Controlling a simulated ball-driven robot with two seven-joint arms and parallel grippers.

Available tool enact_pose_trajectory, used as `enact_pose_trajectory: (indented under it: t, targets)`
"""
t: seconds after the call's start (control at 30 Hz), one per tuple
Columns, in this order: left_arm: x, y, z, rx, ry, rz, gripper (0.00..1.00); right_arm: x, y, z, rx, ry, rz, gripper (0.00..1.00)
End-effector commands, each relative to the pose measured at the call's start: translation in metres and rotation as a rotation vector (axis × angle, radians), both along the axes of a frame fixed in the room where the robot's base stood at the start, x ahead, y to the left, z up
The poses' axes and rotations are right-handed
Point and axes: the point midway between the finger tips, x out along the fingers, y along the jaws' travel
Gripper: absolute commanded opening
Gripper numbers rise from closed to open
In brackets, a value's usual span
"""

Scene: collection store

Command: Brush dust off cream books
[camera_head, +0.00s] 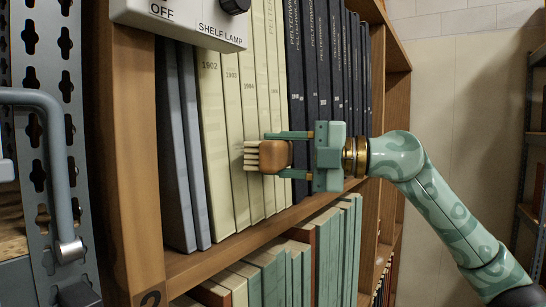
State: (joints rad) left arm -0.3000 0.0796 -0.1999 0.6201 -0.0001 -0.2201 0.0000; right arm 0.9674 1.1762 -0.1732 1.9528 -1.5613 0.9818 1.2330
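Several cream books (235,128) stand upright in a row on the shelf, with dates such as 1902 and 1903 on their spines. My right gripper (290,154) comes in from the right and is shut on a wooden brush (274,156). The brush's pale bristles (251,156) point left, in front of the cream spines at mid height. I cannot tell whether the bristles touch the spines. Dust on the spines is too faint to make out. My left gripper is not in view.
Dark blue books (322,70) stand right of the cream ones, blue-grey books (185,150) left. A white shelf lamp box (190,22) overhangs the top left. A wooden upright (130,170) and grey metal handle (50,150) are at left.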

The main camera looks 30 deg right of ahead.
Motion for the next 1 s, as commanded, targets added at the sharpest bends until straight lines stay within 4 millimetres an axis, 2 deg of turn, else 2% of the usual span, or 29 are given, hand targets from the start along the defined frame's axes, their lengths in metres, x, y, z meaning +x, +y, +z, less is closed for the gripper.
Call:
enact_pose_trajectory:
  t: [0.23, 0.5, 0.73, 1.0]
  targets:
    - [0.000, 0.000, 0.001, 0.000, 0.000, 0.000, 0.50, 0.004, -0.011, 0.001, 0.001, 0.000, -0.001, 0.07]
    - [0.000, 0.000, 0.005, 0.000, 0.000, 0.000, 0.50, 0.014, -0.033, 0.001, 0.001, 0.000, -0.001, 0.07]
    - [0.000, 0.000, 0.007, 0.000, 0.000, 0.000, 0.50, 0.018, -0.042, 0.001, 0.001, -0.001, -0.001, 0.07]
    - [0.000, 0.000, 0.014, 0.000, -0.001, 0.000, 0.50, 0.027, -0.066, 0.002, 0.001, 0.000, -0.001, 0.07]
